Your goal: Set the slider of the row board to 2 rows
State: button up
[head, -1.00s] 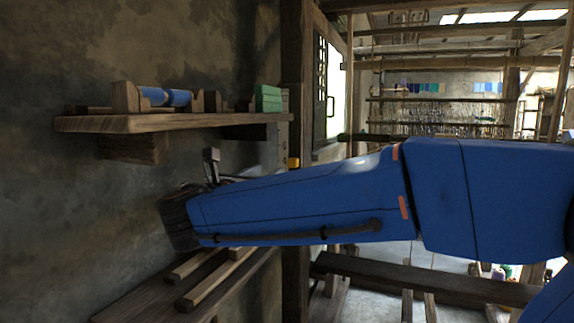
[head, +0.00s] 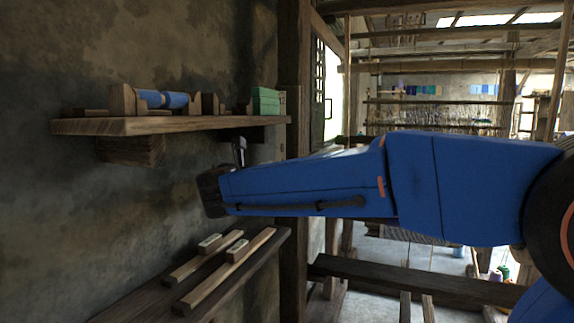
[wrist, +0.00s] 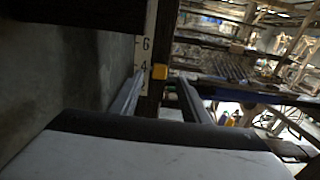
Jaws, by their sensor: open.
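The row board (wrist: 150,40) is a pale upright strip with dark numbers in the wrist view; 6 and 4 are readable. The lower numbers are not readable. In the head view the top of the board (head: 283,103) shows beside the wooden post, and my arm hides the slider. My gripper (head: 239,151) is partly seen there, below the shelf.
A wall shelf (head: 90,126) above my gripper holds a blue roll (head: 162,99) on wooden supports and a green block stack (head: 265,101). A lower ledge (head: 150,290) bears two wooden bars with pale blocks. The wooden post (head: 297,80) stands behind my arm.

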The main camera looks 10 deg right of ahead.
jog(key=x, duration=0.6)
jog(key=shift+w+d, duration=0.25)
jog(key=shift+w, duration=0.05)
